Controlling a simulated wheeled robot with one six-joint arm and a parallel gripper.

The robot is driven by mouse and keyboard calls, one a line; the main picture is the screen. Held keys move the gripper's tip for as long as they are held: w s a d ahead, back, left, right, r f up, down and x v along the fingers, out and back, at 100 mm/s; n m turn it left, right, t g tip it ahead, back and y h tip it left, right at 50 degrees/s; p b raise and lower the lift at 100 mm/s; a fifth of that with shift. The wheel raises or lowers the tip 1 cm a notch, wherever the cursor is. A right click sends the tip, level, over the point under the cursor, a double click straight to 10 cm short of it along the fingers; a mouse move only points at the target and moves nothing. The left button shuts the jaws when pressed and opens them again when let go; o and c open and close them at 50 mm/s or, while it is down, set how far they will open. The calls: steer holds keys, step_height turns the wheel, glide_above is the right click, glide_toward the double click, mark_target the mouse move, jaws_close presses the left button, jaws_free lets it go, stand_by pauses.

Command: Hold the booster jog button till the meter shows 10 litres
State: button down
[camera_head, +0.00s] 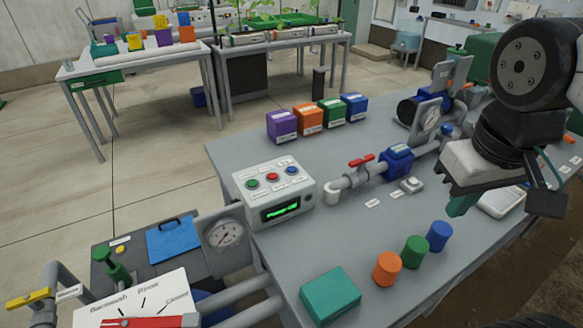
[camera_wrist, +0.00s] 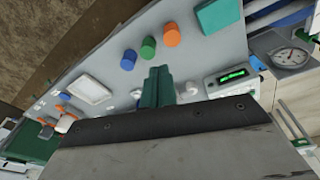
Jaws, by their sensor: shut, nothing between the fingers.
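A white control box (camera_head: 273,190) stands on the grey bench, with a green button (camera_head: 253,184), a red button (camera_head: 272,177) and a blue button (camera_head: 291,170) on top. Its front has a lit green display (camera_head: 281,210), too small to read; the display also shows in the wrist view (camera_wrist: 233,76). A small pale block (camera_head: 411,185) lies on the bench by the blue pump; I cannot tell whether it is a button. The labels are illegible. My gripper (camera_head: 461,205) is shut and empty, its teal fingers together (camera_wrist: 158,86), above the bench right of the box and touching nothing visible.
A pipe with a red-handled valve (camera_head: 361,160) and a blue pump body (camera_head: 396,162) rise between box and gripper. Orange (camera_head: 387,268), green (camera_head: 414,251) and blue (camera_head: 438,235) cylinders stand in front. A teal block (camera_head: 330,294) lies near the front edge. Coloured boxes (camera_head: 309,118) stand behind.

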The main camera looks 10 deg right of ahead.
steer(key=w+d+r+n+t+h, duration=0.1)
steer(key=w+d+n+t+h, duration=0.2)
steer(key=w+n, duration=0.75)
steer(key=n+t+y, duration=0.3)
steer(key=n+y, duration=0.5)
steer(key=n, duration=1.4)
glide_above(294, 171)
step_height(294, 171, down, 9)
steer(key=shift+f, duration=0.1)
steer(key=shift+f, duration=0.1)
steer(key=shift+m+t, duration=0.25)
steer(key=shift+t, duration=0.05)
steer(key=shift+f, duration=4.3)
steer(key=shift+f, duration=0.4)
